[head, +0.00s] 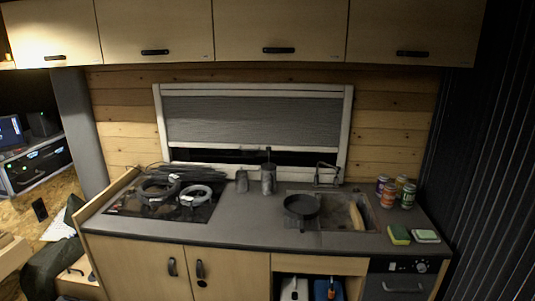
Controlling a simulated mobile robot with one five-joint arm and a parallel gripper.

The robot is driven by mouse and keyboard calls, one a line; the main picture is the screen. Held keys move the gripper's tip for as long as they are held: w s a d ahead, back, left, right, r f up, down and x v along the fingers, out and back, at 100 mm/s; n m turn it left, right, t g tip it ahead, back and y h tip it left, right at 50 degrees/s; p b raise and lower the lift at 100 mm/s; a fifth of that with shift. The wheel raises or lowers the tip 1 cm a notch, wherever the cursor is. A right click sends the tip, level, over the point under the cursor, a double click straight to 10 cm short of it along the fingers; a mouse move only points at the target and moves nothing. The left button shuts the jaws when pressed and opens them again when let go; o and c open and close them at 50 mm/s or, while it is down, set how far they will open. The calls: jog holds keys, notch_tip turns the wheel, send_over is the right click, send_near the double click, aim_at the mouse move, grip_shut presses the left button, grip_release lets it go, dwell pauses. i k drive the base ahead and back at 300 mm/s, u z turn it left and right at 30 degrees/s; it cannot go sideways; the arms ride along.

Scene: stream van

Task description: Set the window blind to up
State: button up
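The window blind (252,120) is a grey pleated sheet inside a white frame (159,125) on the wooden wall above the counter. It hangs from the top and covers most of the window. Its lower edge lies near the bottom of the frame, with a dark strip of bare window (225,156) under it. My gripper is not in this view, so I cannot see where it is or whether it holds anything.
The counter (240,229) runs below the window. On it stand coiled cables (196,195), grey containers (268,180), a black pan (301,205), a sink with a tap (327,172), several cans (388,194) and sponges (399,234). Wooden cabinets (280,28) hang above.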

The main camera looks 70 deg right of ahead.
aim_at(241, 123)
jog(key=z, duration=0.85)
jog(key=i, duration=0.45)
jog(key=u, duration=0.1)
